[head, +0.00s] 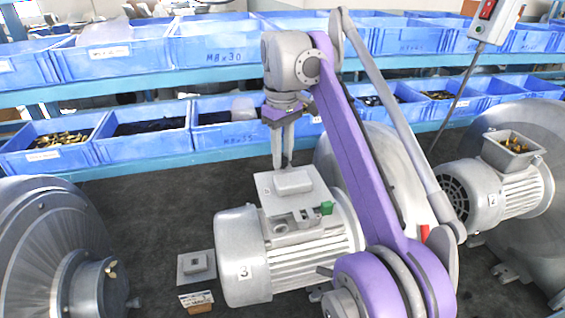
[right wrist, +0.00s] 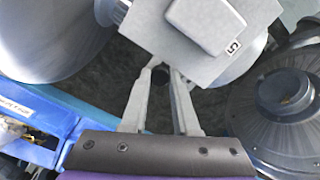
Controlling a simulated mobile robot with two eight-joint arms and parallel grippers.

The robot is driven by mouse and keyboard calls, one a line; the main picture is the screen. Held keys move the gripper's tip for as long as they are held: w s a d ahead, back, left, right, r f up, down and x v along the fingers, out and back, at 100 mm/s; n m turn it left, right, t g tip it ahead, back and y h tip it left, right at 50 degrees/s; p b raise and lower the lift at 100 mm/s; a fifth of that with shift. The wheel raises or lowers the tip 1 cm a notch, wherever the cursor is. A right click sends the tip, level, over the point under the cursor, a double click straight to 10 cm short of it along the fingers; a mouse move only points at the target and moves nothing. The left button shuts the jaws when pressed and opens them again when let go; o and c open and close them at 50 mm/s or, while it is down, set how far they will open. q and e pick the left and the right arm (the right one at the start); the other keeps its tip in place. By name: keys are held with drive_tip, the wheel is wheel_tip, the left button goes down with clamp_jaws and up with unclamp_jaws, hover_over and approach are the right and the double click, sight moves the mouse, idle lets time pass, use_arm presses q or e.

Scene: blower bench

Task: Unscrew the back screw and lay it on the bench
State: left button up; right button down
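The plate also shows in the right wrist view (right wrist: 160,30). My right gripper (head: 283,164) points down at the plate's back edge, its fingers close together. The head view hides the screw behind the fingers. I cannot tell whether it is still in its thread. My left gripper is not in view.
Blowers flank the motor at left (head: 35,250) and right (head: 500,190). Shelves with blue bins (head: 150,135) run behind. Bare dark bench (head: 150,215) shows between the left blower and the motor.

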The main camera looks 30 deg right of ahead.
drive_tip(key=n, duration=0.9)
drive_tip(key=shift+n, duration=0.3)
drive_tip(key=n, duration=0.4)
drive_tip(key=shift+n, duration=0.3)
drive_tip(key=n, duration=1.1)
drive_tip(key=c, duration=1)
unclamp_jaws()
drive_tip(key=shift+o, duration=0.2)
